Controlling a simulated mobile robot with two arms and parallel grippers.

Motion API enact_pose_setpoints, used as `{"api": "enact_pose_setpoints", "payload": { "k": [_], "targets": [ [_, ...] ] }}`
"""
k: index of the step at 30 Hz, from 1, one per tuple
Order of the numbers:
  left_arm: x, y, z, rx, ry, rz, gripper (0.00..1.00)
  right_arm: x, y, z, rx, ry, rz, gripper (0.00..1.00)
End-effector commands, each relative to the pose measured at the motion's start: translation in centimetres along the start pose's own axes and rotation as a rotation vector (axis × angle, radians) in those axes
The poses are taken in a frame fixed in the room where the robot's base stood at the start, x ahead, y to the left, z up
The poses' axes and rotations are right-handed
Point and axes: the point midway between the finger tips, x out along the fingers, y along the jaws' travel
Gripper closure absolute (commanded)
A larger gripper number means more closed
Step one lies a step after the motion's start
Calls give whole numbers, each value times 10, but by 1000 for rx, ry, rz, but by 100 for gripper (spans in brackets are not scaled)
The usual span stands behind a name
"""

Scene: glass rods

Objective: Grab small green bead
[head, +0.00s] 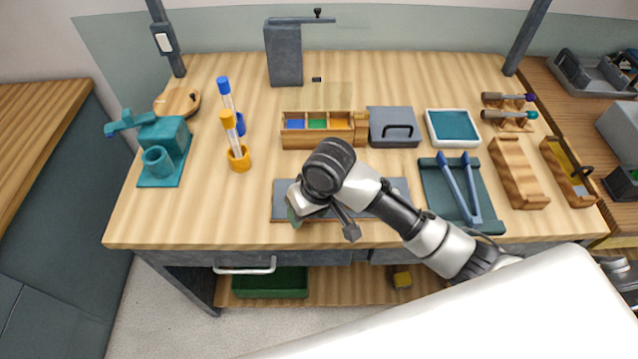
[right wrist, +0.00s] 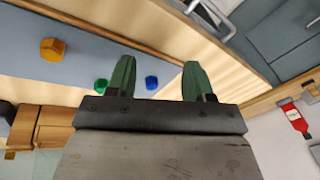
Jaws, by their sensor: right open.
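The small green bead (right wrist: 101,85) lies on a grey-blue mat (right wrist: 25,55) in the right wrist view. It sits just left of the left finger of my right gripper (right wrist: 159,72), outside the gap, and that finger partly hides it. A blue bead (right wrist: 152,82) shows between the two fingers, and a larger amber bead (right wrist: 53,49) lies farther left. In the head view my right gripper (head: 294,216) is over the left end of the mat (head: 281,201). Its fingers are open and empty. No bead can be made out in the head view. My left gripper is out of view.
Behind my right arm stand a wooden box (head: 290,139) with coloured compartments and a grey box with a handle (head: 393,127). A yellow stand (head: 238,158) holding a tube is to the left. The table's front edge is close to the mat.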

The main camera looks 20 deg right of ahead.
Motion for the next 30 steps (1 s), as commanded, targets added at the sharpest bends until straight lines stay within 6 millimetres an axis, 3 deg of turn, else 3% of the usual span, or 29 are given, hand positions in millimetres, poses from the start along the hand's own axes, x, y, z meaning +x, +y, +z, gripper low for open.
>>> {"api": "enact_pose_setpoints", "payload": {
  "k": [1, 6, 14, 17, 24, 30],
  "targets": [
    [0, 0, 0, 0, 0, 0, 57, -10, 7, -18, 14, -13, 32, 48],
    [-1, 0, -1, 1, 1, 0, 57, -38, 30, -57, 117, -84, 128, 48],
    [-1, 0, -1, 1, 2, 0, 57, -71, 56, -85, 242, -126, 213, 48],
    [-2, 0, -2, 1, 2, -1, 57, -67, 59, -86, 254, -132, 219, 48],
    [-5, -2, -2, 1, 2, -2, 57, -31, 66, -80, 255, -131, 218, 48],
    [-7, -2, -2, 1, 3, -2, 57, -16, 70, -76, 252, -131, 218, 48]
  ]
}}
